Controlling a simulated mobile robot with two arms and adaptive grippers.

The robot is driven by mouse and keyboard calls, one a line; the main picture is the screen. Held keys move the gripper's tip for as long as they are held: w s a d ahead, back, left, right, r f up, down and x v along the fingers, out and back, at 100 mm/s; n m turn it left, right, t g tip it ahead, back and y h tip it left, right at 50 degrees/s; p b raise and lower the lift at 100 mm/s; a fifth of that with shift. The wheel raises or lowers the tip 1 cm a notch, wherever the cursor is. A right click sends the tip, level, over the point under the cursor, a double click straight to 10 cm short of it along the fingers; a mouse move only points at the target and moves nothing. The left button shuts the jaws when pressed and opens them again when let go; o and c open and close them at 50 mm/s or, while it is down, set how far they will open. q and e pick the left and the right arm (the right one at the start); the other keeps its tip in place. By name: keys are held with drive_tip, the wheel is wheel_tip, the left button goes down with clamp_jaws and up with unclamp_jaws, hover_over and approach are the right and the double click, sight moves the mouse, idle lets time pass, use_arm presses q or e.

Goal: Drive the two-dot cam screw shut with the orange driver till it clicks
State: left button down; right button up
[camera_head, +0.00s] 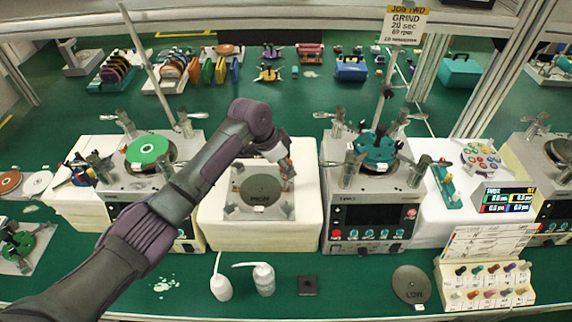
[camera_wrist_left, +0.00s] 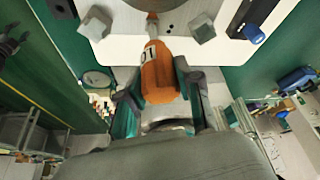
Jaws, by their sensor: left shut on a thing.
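My left gripper (camera_head: 287,172) reaches over the middle machine in the head view. In the left wrist view the left gripper (camera_wrist_left: 158,98) is shut on the orange driver (camera_wrist_left: 158,72), whose handle carries a white label. The driver's shank points away from the gripper toward the rim of a grey disc (camera_wrist_left: 122,6). Whether the tip touches a screw cannot be told. In the head view the dark grey disc (camera_head: 260,190) lies on a metal plate at the middle machine, below and left of the gripper. My right gripper is not in view.
A machine with a green disc (camera_head: 147,149) stands left, one with a teal carrier (camera_head: 376,148) stands right. White bottles (camera_head: 264,279), a small black block (camera_head: 307,286) and a grey disc marked LOW (camera_head: 410,284) lie in front. Grey blocks (camera_wrist_left: 203,27) flank the driver's shank.

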use_arm(q)
drive_tip(key=shift+r+p, duration=0.45)
drive_tip(key=shift+r, duration=1.75)
